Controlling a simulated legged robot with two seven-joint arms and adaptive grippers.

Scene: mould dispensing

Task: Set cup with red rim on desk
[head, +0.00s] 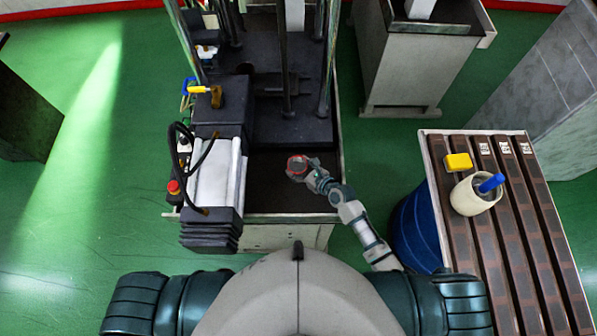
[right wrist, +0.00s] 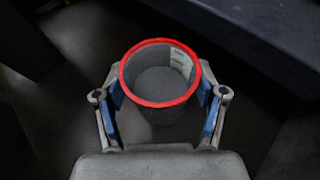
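The cup with the red rim (head: 298,166) is over the dark bed of the machine in the head view. In the right wrist view the grey cup (right wrist: 158,73) is upright, its mouth facing the camera, and it looks empty. My right gripper (head: 305,170) is at the cup. In the right wrist view its two blue-padded fingers (right wrist: 161,88) close on the cup from both sides. The cup's base is hidden, so I cannot tell whether it touches the bed. The desk with brown slats (head: 495,250) is at the right. My left gripper is not in view.
On the desk are a yellow block (head: 458,162) and a cream pot (head: 468,197) with a blue-handled tool (head: 491,183). A blue drum (head: 417,228) stands beside the desk. The machine's upright posts (head: 326,60) rise behind the cup. The desk's nearer part is clear.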

